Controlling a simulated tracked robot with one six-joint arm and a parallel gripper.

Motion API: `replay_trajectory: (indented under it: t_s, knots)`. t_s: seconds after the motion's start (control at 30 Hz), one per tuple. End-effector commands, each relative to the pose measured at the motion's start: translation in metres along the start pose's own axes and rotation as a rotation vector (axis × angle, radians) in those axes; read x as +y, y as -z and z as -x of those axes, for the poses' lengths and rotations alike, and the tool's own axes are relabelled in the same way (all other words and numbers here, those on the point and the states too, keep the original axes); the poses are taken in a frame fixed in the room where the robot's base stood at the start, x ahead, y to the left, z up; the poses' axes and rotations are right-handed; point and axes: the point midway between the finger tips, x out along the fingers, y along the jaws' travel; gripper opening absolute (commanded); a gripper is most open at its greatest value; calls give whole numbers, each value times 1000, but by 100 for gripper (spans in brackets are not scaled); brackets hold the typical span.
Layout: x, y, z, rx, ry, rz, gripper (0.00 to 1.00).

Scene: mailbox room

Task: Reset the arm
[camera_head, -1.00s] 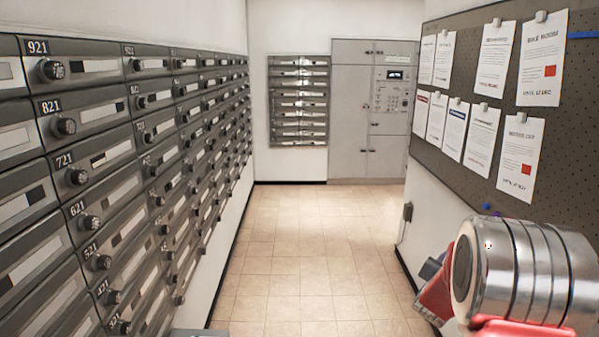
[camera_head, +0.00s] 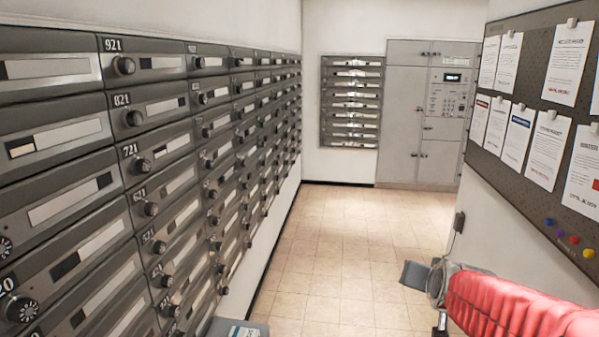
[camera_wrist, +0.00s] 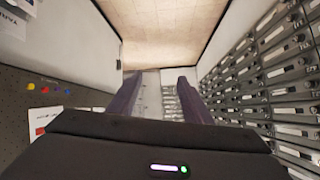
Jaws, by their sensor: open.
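My gripper (camera_wrist: 160,80) is open in the wrist view. Its two dark fingers stand apart with nothing between them. The wrist view is upside down, with the tiled floor at the top. In the head view my arm reaches in from the lower right, with a red link (camera_head: 515,304) and a grey joint towards its tip. A dark grey piece (camera_head: 415,274) is at that end; I cannot tell its finger opening there. The arm is in the aisle, apart from the mailboxes.
Grey numbered mailboxes (camera_head: 160,147) line the left wall. A smaller mailbox panel (camera_head: 352,103) and a parcel locker (camera_head: 418,150) stand at the far end. A pegboard (camera_head: 515,185) with papers and coloured pins hangs on the right. The tiled floor (camera_head: 340,225) between is clear.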

Motion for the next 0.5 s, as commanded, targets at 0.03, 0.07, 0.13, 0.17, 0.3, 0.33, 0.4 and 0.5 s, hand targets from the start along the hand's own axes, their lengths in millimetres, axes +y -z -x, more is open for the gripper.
replay_trajectory:
  t_s: [0.03,0.07,0.13,0.17,0.3,0.33,0.4,0.5]
  knots:
    - [-9,-6,13,-20,16,19,45]
    - [-13,-12,19,-36,25,31,45]
    - [-22,-24,35,-74,41,58,45]
    - [-25,-30,42,-90,48,70,45]
    - [-37,-56,74,-163,73,130,45]
    - [-39,-62,81,-179,77,142,45]
    - [-42,-76,97,-215,85,172,45]
    - [-44,-97,120,-265,94,214,45]
